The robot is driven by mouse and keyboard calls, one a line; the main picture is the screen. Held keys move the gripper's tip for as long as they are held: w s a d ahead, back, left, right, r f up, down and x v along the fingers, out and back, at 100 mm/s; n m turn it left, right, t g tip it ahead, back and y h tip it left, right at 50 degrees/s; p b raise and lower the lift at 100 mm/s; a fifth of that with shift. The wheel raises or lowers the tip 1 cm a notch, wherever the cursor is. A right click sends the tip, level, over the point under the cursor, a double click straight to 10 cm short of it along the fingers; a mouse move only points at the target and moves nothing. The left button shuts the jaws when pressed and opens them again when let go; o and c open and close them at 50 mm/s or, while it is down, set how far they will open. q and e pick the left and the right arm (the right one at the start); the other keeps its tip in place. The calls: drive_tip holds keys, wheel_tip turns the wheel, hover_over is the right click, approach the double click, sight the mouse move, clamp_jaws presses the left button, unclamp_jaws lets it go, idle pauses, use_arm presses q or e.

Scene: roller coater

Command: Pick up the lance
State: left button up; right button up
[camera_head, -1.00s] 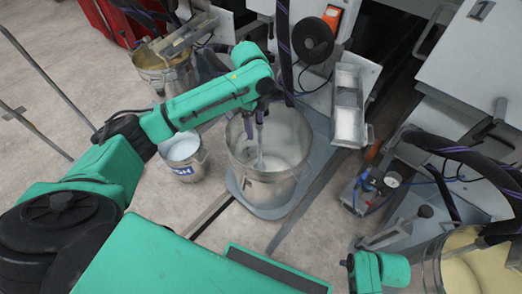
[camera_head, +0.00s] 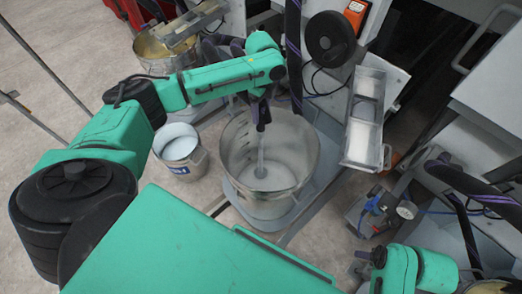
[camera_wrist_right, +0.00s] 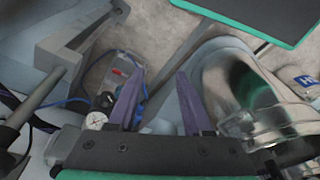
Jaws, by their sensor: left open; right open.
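A thin grey tube (camera_head: 261,152), which looks like the lance, stands nearly upright in a large metal bucket (camera_head: 308,160). Its lower end is in the pale liquid. My left gripper (camera_head: 262,118) points down over the bucket, at the tube's upper end. Its dark purple fingers look close together from this angle and overlap the tube's top; I cannot tell whether they touch it. My right gripper (camera_head: 362,262) is low at the right, away from the tube. In the right wrist view its purple fingers (camera_wrist_right: 160,72) are open with nothing between them.
A small bucket of white liquid (camera_head: 180,150) stands left of the large one. A yellowish bucket (camera_head: 150,50) is behind. A metal tray (camera_head: 365,110) and black handwheel (camera_head: 331,38) are close right. A gauge (camera_head: 407,210) lies near my right gripper.

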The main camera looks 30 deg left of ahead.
sight(261, 121)
use_arm(q)
drive_tip(key=shift+s+f+b, duration=0.1)
drive_tip(key=shift+f+b, duration=0.2)
drive_tip(key=shift+f, duration=0.45)
wheel_tip(261, 121, down, 3)
drive_tip(key=shift+s+f+b, duration=0.1)
drive_tip(key=shift+f+b, duration=0.05)
drive_tip(key=shift+b, duration=0.55)
drive_tip(key=shift+f, duration=0.15)
use_arm(e)
drive_tip(key=w+a, duration=0.1)
drive_tip(key=a+f+t+y, duration=0.1)
drive_tip(key=w+a+t, duration=0.1)
drive_tip(key=shift+w+a+f+n, duration=0.3)
drive_tip(key=shift+a+f, duration=0.05)
use_arm(q)
clamp_jaws()
